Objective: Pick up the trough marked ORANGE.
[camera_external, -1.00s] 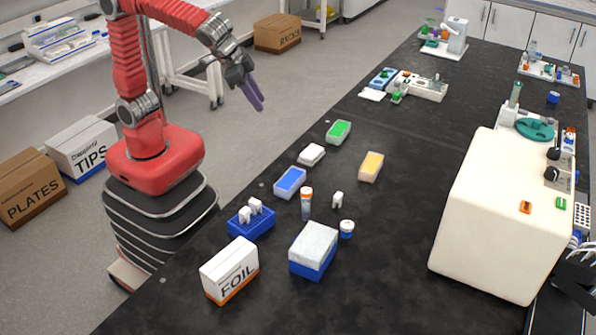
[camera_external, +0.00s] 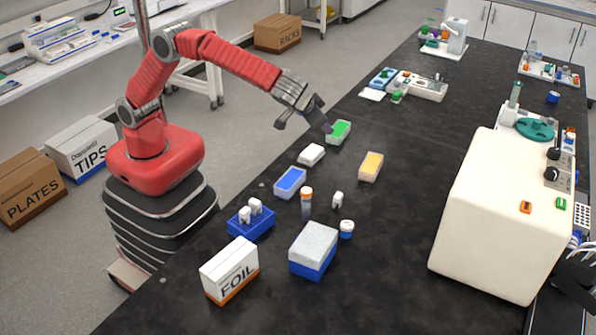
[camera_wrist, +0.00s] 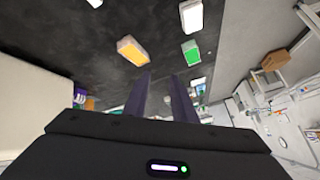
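The trough with orange-yellow contents (camera_external: 371,166) sits upright on the black bench, right of the white trough and nearer the camera than the green one. No marking on it is readable. It also shows in the wrist view (camera_wrist: 132,51), above and left of the fingertips. My gripper (camera_external: 323,123) is above the bench's left edge, close to the green trough (camera_external: 339,131) and apart from the orange one. In the wrist view, my two purple fingers (camera_wrist: 161,76) stand apart with nothing between them.
A white trough (camera_external: 311,154) and a blue trough (camera_external: 290,182) stand nearby. A tube with an orange cap (camera_external: 306,203), a blue rack (camera_external: 250,224), a FOIL box (camera_external: 230,269) and a white-and-blue box (camera_external: 313,250) are nearer the camera. A large cream machine (camera_external: 500,215) stands right.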

